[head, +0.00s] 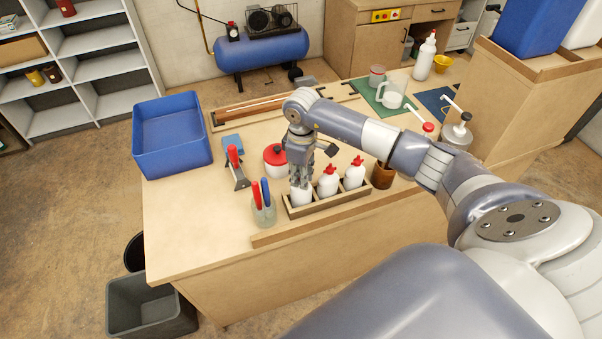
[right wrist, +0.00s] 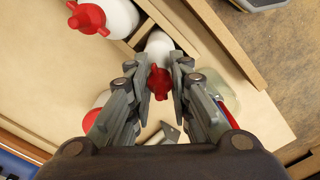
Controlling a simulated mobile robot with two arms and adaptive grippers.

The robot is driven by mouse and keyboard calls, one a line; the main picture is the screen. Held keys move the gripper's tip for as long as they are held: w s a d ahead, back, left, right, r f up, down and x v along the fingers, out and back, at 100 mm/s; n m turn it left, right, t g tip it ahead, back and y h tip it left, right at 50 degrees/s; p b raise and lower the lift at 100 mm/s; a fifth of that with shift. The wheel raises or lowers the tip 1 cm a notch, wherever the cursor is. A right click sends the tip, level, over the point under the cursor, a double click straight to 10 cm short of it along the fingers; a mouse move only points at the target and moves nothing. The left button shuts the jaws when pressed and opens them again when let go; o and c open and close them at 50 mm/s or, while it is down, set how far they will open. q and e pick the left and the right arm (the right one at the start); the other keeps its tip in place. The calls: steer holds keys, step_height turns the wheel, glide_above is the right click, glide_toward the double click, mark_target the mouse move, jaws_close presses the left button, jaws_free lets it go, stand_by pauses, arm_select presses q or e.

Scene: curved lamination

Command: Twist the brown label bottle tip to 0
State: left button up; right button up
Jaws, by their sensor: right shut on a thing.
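A wooden rack (head: 331,206) at the front edge of the workbench holds three white bottles in a row. My right gripper (head: 301,181) points down over the leftmost bottle (head: 301,197). In the right wrist view my right gripper (right wrist: 163,72) has its fingers closed around that bottle's red winged tip (right wrist: 160,84); the white bottle body (right wrist: 158,42) shows beyond it. The middle bottle (head: 327,186) and the right bottle (head: 354,177) stand beside it with red tips. No brown label can be made out. My left gripper is out of view.
A glass jar with red and blue handled tools (head: 264,213) stands just left of the rack. A red-lidded white container (head: 276,160) is behind it, and a brown cup (head: 382,176) is to the right. The bench's front left is clear.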

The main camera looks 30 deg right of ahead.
steer(key=shift+w+r+m+p, duration=0.15)
steer(key=shift+m+p, duration=0.25)
steer(key=shift+p, duration=0.65)
steer(key=shift+a, duration=0.15)
steer(key=shift+m, duration=0.4)
steer(key=shift+m, duration=0.3)
steer(key=shift+m, duration=0.7)
steer(key=o, duration=1)
steer(key=shift+d+f, duration=0.2)
steer(key=shift+d, duration=0.05)
steer(key=shift+a+r, duration=0.1)
